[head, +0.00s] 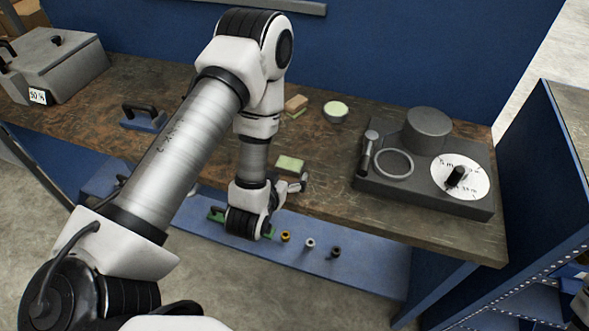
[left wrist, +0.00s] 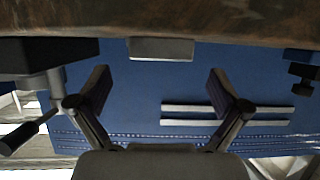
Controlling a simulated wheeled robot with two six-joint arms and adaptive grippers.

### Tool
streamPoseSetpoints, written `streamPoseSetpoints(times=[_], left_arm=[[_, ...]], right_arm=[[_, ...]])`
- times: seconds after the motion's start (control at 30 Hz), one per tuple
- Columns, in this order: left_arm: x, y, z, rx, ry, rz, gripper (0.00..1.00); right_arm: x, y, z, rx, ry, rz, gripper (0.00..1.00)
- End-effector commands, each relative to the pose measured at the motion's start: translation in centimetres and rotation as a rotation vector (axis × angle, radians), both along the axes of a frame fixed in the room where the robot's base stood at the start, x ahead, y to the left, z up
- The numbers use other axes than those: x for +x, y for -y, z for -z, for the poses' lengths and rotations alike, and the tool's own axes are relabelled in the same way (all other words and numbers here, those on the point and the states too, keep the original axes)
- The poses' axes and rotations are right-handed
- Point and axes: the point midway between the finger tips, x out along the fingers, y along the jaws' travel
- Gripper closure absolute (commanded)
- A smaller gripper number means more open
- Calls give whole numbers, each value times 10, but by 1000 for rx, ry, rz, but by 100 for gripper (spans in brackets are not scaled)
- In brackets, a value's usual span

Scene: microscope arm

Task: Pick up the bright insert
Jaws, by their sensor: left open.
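Three small cylindrical pieces stand in a row on the low blue shelf: a golden one (head: 285,236), a pale silvery one (head: 310,243) and a dark one (head: 335,252). The pale one looks the brightest, but I cannot be sure which is the bright insert. My left gripper (head: 301,183) is above and behind them, near the table's front edge. In the left wrist view its two fingers (left wrist: 160,100) are wide apart with nothing between them.
The worn wooden table (head: 335,185) holds a pale green block (head: 289,164), a small bowl (head: 336,109) and a grey device with a dial (head: 425,190). A grey block (left wrist: 161,48) shows beyond the fingers. A green item (head: 217,214) is partly hidden by my wrist.

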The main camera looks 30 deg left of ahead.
Motion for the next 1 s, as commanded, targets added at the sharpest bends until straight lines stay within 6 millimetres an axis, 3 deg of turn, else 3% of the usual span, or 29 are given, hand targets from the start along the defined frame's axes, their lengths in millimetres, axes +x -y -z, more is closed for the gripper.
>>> streamPoseSetpoints(times=[0.23, 0.33, 0.57, 0.83, 1.0], left_arm=[[34, -14, 10, 1, 1, -1, 0], [47, -16, 19, 1, 0, 1, 0], [51, -17, 23, 0, -2, 1, 0], [51, -17, 23, 0, -2, 1, 92], [51, -16, 22, 0, 0, 1, 92]], right_arm=[[0, 0, -22, 0, -1, 2, 1], [0, 0, -23, 0, -1, 1, 1], [0, 0, -22, 0, -1, 1, 1], [0, 0, -22, 0, -1, 1, 1], [0, 0, -22, 0, -1, 1, 1]])
